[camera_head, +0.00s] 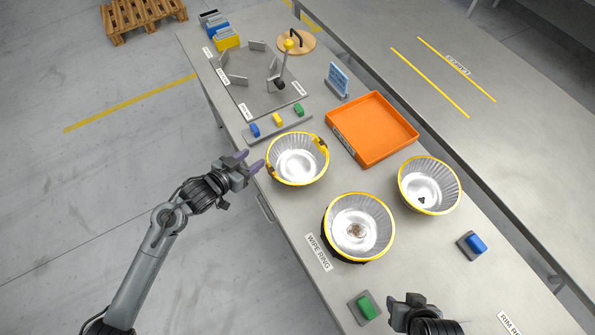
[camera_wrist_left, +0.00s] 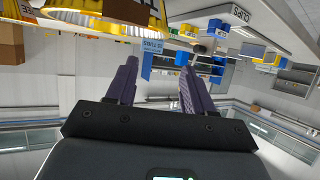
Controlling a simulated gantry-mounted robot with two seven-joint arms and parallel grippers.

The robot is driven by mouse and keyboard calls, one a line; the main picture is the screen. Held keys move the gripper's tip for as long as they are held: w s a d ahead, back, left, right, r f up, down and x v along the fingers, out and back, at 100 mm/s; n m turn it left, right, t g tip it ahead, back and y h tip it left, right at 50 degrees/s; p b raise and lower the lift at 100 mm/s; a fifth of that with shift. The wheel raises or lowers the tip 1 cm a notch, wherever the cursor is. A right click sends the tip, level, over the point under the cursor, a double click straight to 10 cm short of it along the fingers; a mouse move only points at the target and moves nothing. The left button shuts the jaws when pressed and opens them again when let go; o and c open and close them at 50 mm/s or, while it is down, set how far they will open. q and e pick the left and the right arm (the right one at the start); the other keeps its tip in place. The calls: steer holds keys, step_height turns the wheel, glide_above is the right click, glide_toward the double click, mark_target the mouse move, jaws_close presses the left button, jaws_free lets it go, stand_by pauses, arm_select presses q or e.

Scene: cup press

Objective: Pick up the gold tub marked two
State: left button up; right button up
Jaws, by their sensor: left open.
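I cannot read a number two on any. The near-left tub has dark and gold patches on its rim. My left gripper (camera_head: 250,161) is open and empty just left of this tub, fingers pointing towards it. In the left wrist view, its two fingers (camera_wrist_left: 158,66) are apart, and a gold-rimmed tub (camera_wrist_left: 100,10) is cut off at the top. My right gripper (camera_head: 408,302) shows partly at the bottom; its fingers are unclear.
An orange tray (camera_head: 372,130) lies behind the tubs. Small blue, yellow and green blocks sit on a strip (camera_head: 277,121) beyond the near-left tub. A green button (camera_head: 366,307) and a blue button (camera_head: 475,243) are at the near end. A fixture plate (camera_head: 262,85) lies further back.

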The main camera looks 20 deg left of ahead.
mark_target(274, 144)
steer(key=shift+f+b, duration=0.45)
steer(key=shift+f, duration=0.5)
arm_select(q)
steer(key=x, duration=0.4)
steer(key=b+x, duration=0.1)
steer(key=x, duration=0.1)
steer(key=shift+w+a+f, duration=0.15)
steer(key=shift+a+f, duration=0.1)
steer(key=shift+f, duration=0.1)
arm_select(e)
steer(key=shift+f, duration=0.55)
arm_select(q)
steer(key=shift+w+d+f+b, duration=0.15)
steer(key=shift+w+f+b, duration=0.15)
steer(key=shift+w, duration=0.15)
arm_select(e)
steer(key=shift+f, duration=0.2)
arm_select(q)
steer(key=b+x, duration=0.1)
steer(key=x, duration=0.3)
steer(key=shift+w+d+r, duration=0.1)
steer(key=shift+w, duration=0.1)
arm_select(e)
steer(key=shift+f, duration=0.55)
arm_select(q)
steer(key=shift+c, duration=0.3)
jaws_close()
